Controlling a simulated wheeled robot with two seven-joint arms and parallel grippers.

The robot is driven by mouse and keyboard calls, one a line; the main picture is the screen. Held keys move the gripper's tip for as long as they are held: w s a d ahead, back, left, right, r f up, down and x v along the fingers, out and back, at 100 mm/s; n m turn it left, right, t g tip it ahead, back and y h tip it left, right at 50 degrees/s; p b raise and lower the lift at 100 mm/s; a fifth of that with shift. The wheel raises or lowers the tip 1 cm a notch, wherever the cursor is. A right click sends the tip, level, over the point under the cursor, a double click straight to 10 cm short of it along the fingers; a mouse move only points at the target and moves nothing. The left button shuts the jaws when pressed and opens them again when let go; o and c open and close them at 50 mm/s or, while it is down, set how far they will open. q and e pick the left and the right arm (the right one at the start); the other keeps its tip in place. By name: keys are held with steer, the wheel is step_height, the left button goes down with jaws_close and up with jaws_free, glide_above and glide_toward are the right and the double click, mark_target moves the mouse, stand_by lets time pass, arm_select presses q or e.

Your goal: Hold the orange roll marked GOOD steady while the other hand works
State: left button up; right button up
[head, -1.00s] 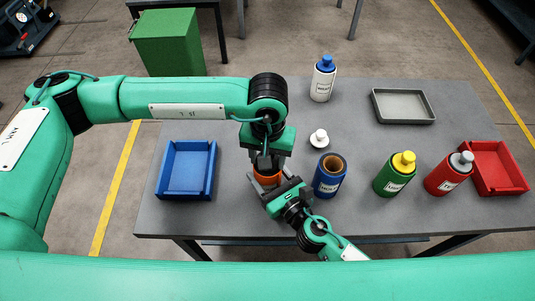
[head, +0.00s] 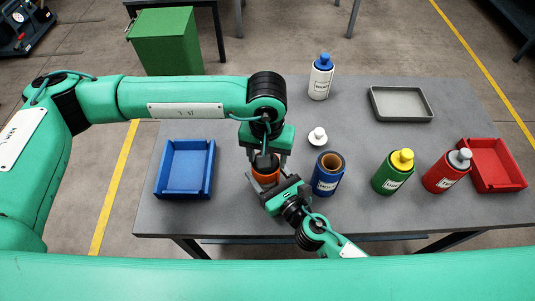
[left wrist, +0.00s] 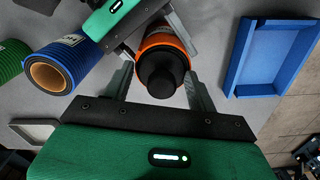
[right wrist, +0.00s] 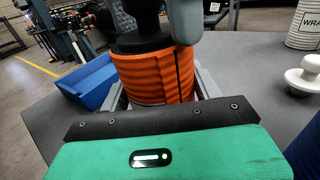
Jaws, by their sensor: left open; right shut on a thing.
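The orange roll (head: 265,177) stands on the grey table at the front. A black part with a round knob (left wrist: 161,73) sits on its top. My right gripper (right wrist: 160,95) is shut on the roll's sides, low down; it also shows in the head view (head: 272,190). My left gripper (head: 266,155) is above the roll, pointing down, its open fingers on either side of the black knob with gaps in the left wrist view (left wrist: 163,80). The roll's ridged side shows in the right wrist view (right wrist: 150,75). I cannot see the word GOOD on it.
A blue roll (head: 327,182) stands close to the right of my right gripper, near a small white knob (head: 317,136). Green (head: 388,178) and red (head: 441,177) bottles, a white bottle (head: 320,82), a grey tray (head: 402,119), and blue (head: 184,193) and red (head: 500,187) bins stand around.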

arm_select(q)
steer(key=shift+w+a+f, duration=0.15)
steer(key=shift+a+f, duration=0.1)
steer(key=shift+a, duration=0.15)
steer(key=shift+d+r, duration=0.2)
steer(key=shift+r, duration=3.45)
jaws_close()
step_height(320, 180, up, 6)
steer(key=n, duration=0.3)
steer(key=shift+s+d+f, duration=0.1)
steer(key=shift+s+f, duration=0.1)
steer(key=shift+f, duration=1.75)
steer(key=shift+s+f, duration=0.2)
steer(key=shift+f, duration=1.75)
